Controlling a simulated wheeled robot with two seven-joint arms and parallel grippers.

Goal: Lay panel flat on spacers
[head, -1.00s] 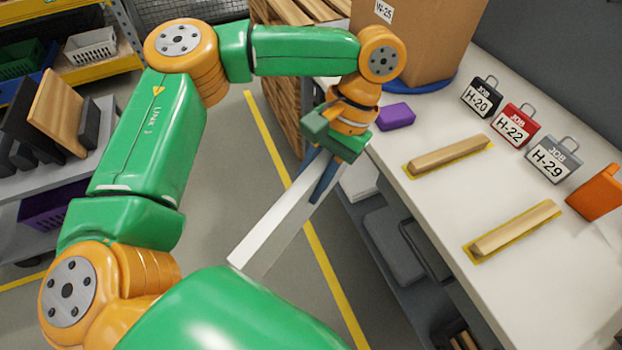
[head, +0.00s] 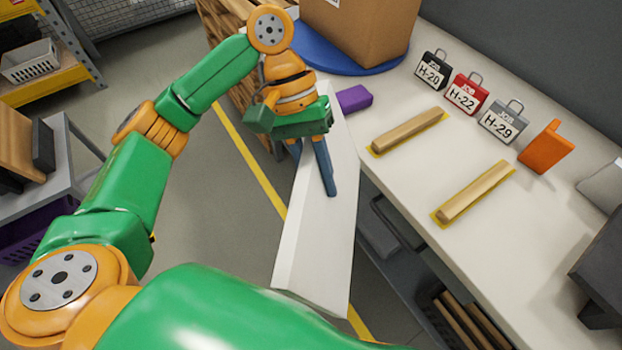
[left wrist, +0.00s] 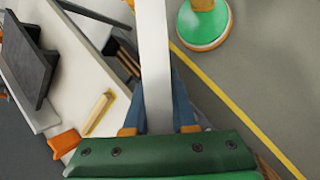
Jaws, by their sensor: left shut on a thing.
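My left gripper (head: 313,165) is shut on a long white panel (head: 322,240). The panel is tilted and held in the air beside the bench's front edge, over the floor. In the left wrist view the panel (left wrist: 154,60) runs edge-on between the two blue fingers. Two wooden spacers lie on the white bench top, each on a yellow-marked strip: one farther back (head: 408,131) and one nearer (head: 476,193). The nearer side of the bench also shows one spacer in the left wrist view (left wrist: 99,113). Nothing rests on the spacers. My right gripper is not seen.
Shelves sit under the bench.

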